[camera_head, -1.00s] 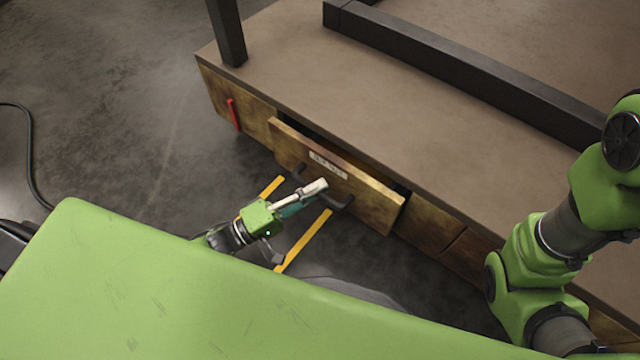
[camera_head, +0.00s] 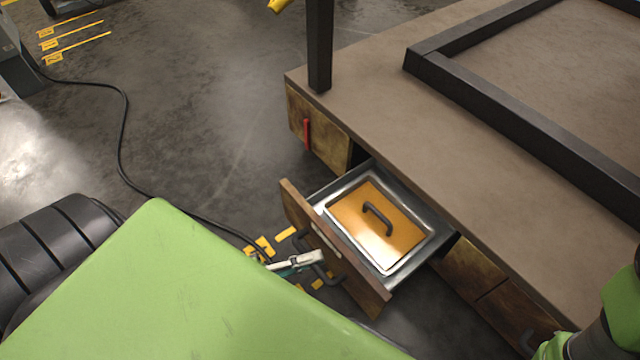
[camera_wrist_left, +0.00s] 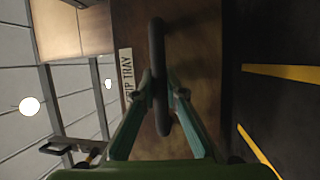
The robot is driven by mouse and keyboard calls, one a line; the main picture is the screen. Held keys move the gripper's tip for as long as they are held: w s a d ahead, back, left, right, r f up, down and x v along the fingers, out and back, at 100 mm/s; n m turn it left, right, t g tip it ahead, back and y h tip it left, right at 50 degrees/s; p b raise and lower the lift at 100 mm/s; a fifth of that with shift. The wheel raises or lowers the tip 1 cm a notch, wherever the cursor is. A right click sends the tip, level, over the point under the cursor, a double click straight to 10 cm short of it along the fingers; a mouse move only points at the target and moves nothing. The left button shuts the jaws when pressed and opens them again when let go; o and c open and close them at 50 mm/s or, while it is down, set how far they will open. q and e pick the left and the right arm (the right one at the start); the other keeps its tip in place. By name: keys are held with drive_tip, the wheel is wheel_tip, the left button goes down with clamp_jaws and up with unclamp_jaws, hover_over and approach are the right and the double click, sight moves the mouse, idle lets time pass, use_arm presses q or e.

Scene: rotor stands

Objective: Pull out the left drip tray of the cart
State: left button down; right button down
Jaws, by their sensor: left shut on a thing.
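The left drip tray (camera_head: 292,215) is a wooden-fronted drawer standing well out from the cart (camera_head: 400,150). Inside it lies a metal pan (camera_head: 350,240) with an orange surface and a dark handle (camera_head: 378,214). My left gripper (camera_head: 318,258) is at the drawer's front, on its dark bar handle (camera_head: 331,279). In the left wrist view, its two fingers (camera_wrist_left: 160,92) are shut on the bar handle (camera_wrist_left: 157,40), beside a label reading "IP TRAY" (camera_wrist_left: 126,75). Part of my left arm is hidden behind my green body. My right gripper is not in view; only green arm parts show at lower right.
A red latch (camera_head: 306,134) is on the cart's left panel. Another wooden drawer front (camera_head: 510,315) is shut at right. A black cable (camera_head: 125,120) runs over the floor. Yellow marks (camera_head: 265,245) lie on the floor near the drawer. Open floor lies left of the cart.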

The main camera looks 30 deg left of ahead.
use_arm(q)
drive_tip(key=shift+s, duration=0.1)
drive_tip(key=c, duration=2)
unclamp_jaws()
drive_tip(key=shift+c, duration=0.2)
drive_tip(key=shift+a, duration=0.1)
drive_tip(key=v, duration=1.2)
